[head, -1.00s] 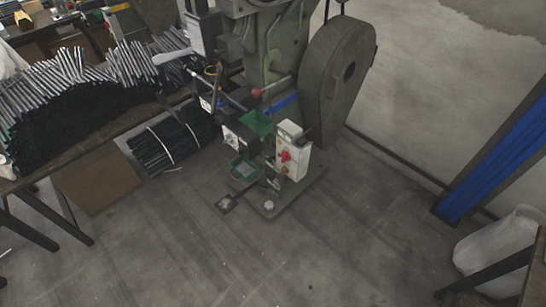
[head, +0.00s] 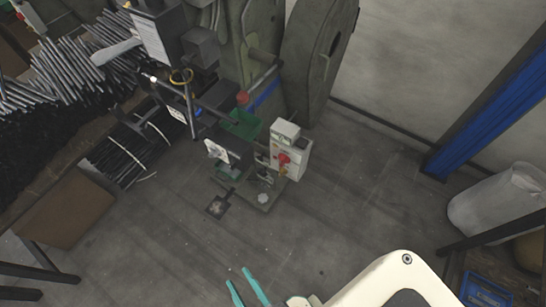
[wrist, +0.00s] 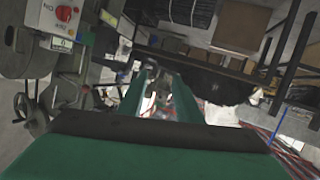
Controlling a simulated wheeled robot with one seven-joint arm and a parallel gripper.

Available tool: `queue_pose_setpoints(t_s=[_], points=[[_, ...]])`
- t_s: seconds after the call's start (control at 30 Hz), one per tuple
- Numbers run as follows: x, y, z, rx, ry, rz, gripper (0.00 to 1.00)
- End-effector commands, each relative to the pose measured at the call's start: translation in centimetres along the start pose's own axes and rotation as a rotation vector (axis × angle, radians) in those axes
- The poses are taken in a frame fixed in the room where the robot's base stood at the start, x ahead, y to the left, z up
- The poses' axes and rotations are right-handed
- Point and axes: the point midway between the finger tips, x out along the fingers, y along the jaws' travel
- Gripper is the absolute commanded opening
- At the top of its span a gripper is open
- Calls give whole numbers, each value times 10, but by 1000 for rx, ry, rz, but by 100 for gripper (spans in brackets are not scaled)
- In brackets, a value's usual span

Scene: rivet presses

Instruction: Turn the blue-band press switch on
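The green press (head: 238,45) with a blue band (head: 266,93) stands at upper centre in the head view. A pale switch box (head: 291,158) with a red knob (head: 284,159) sits at its lower front. In the wrist view a box (wrist: 45,35) with a red knob (wrist: 64,13) and "NO" lettering is at the upper left, partly cut off by the frame edge. My gripper (head: 237,275) has teal fingers and is at the bottom of the head view, apart from the box. In the wrist view my gripper (wrist: 160,78) is open, with nothing clearly held between the fingers.
A bench (head: 60,165) with bundles of dark rods stands at the left. A blue post (head: 490,125) and a pale sack (head: 497,205) are at the right. The floor (head: 160,245) in front of the press is mostly clear.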

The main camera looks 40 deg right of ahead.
Motion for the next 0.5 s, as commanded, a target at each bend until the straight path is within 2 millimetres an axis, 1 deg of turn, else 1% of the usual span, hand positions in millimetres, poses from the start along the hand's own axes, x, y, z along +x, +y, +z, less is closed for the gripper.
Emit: queue_pose_setpoints(t_s=[0.03,0.07,0.13,0.17,0.2,0.27,0.3,0.37,0.4,0.47,0.5], points=[[12,-3,16,-86,-26,-5,31],[20,-4,27,-152,-48,-9,31],[40,-4,56,-326,-109,-14,31],[49,-3,69,-408,-138,-15,31],[61,0,86,-517,-179,-16,31],[79,6,110,-679,-240,-16,31],[91,12,124,-785,-283,-15,31],[109,23,141,-945,-347,-10,31],[121,31,152,-1048,-393,-6,31],[139,45,164,-1201,-463,2,31],[150,56,170,-1300,-514,10,31]])
